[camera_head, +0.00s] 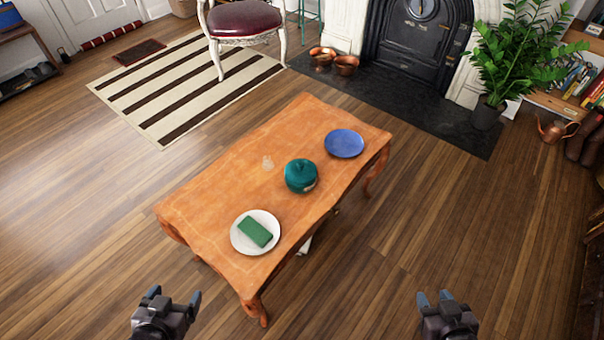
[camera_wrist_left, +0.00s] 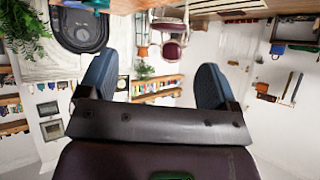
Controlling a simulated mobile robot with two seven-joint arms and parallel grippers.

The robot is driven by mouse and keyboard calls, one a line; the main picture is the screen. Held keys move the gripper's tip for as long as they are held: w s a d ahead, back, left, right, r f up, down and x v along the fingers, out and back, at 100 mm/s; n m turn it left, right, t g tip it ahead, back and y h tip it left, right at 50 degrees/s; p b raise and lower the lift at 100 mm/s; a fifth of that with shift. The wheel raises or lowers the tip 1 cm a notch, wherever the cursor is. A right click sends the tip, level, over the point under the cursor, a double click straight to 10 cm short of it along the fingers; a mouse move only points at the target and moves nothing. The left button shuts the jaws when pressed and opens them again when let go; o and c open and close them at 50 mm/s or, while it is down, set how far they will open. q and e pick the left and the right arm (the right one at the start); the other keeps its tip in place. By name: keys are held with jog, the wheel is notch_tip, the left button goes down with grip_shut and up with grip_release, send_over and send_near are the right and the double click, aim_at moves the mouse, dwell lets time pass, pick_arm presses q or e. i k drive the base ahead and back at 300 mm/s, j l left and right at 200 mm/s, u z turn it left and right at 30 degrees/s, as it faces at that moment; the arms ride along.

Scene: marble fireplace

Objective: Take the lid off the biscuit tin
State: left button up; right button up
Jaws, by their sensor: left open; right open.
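The biscuit tin (camera_head: 300,177) is a round teal pot with its lid on, standing near the middle of the orange wooden coffee table (camera_head: 215,200). My left gripper (camera_head: 176,296) is at the lower left of the head view, in front of the table's near end, open and empty. Its two blue fingers stand wide apart in the left wrist view (camera_wrist_left: 152,85), with nothing between them. My right gripper (camera_head: 434,298) is at the lower right of the head view, over bare floor, open and empty. Both grippers are well apart from the tin.
A blue plate (camera_head: 344,143) lies toward the far end. Wooden floor (camera_head: 440,220) right of the table is clear.

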aim_at(299, 171)
jog(key=i+l+u, duration=0.1)
jog(key=u, duration=0.75)
jog(key=l+u, duration=0.3)
jog(key=i+l+u, duration=0.1)
jog(key=l+u, duration=0.15)
jog(key=l, duration=0.35)
jog(key=l+u, duration=0.3)
jog(key=l, duration=1.25)
jog(key=k+l, duration=0.1)
jog(key=l, duration=0.65)
jog(key=l+u, duration=0.1)
jog(key=l, duration=0.6)
